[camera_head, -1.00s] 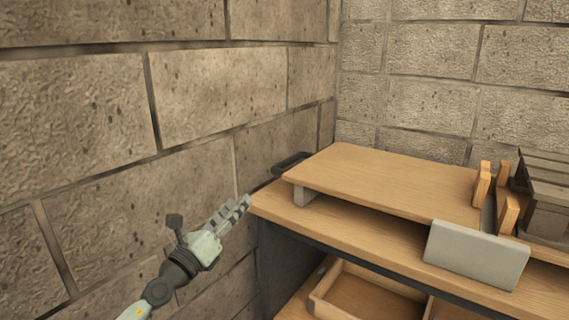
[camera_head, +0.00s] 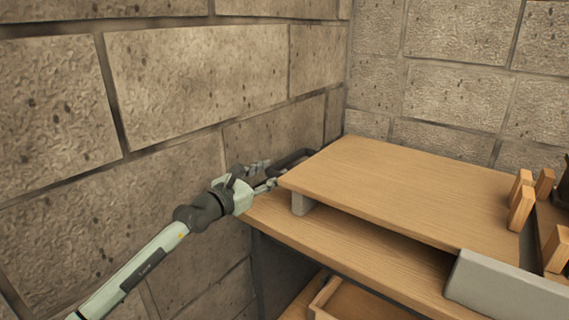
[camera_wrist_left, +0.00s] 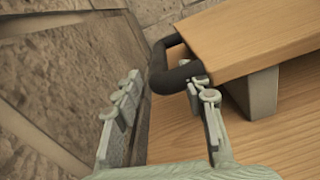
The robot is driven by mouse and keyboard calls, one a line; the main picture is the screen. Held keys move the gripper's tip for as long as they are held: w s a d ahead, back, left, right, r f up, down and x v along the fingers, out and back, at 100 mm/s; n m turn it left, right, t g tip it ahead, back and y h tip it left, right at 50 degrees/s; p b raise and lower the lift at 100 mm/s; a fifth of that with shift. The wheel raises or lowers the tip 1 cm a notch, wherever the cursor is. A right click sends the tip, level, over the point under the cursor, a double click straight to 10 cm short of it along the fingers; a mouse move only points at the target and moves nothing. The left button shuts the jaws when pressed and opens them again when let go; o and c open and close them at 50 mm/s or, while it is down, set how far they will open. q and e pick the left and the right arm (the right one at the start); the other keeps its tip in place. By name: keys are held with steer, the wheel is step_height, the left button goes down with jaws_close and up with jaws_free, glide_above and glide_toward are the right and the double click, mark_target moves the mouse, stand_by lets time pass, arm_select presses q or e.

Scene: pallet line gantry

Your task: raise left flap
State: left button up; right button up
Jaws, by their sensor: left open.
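The left flap (camera_head: 390,185) is a flat wooden board lying level above the bench top, with a grey block (camera_head: 302,203) under its left end. A dark looped handle (camera_head: 293,158) sticks out from the flap's left edge; it also shows in the left wrist view (camera_wrist_left: 160,66). My left gripper (camera_head: 266,176) is open at the handle. In the left wrist view its fingers (camera_wrist_left: 165,95) are spread, with the handle just beyond them and its near end close to the right fingertip. I cannot tell whether they touch. My right gripper is not in view.
The wooden bench top (camera_head: 345,245) runs below the flap. A grey panel (camera_head: 505,290) stands at the front right, and wooden blocks (camera_head: 521,205) stand at the right. A stone wall (camera_head: 190,90) is close behind my left arm. An open wooden drawer (camera_head: 350,302) lies below.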

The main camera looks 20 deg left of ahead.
mark_target(284, 164)
arm_select(q)
steer(key=x, duration=0.4)
steer(key=shift+w+d, duration=0.1)
steer(key=shift+w, duration=0.2)
steer(key=shift+w+d, duration=0.2)
steer(key=shift+w, duration=0.45)
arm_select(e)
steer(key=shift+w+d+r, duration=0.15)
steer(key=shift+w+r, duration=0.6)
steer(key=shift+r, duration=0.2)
arm_select(q)
steer(key=shift+c, duration=0.5)
jaws_close()
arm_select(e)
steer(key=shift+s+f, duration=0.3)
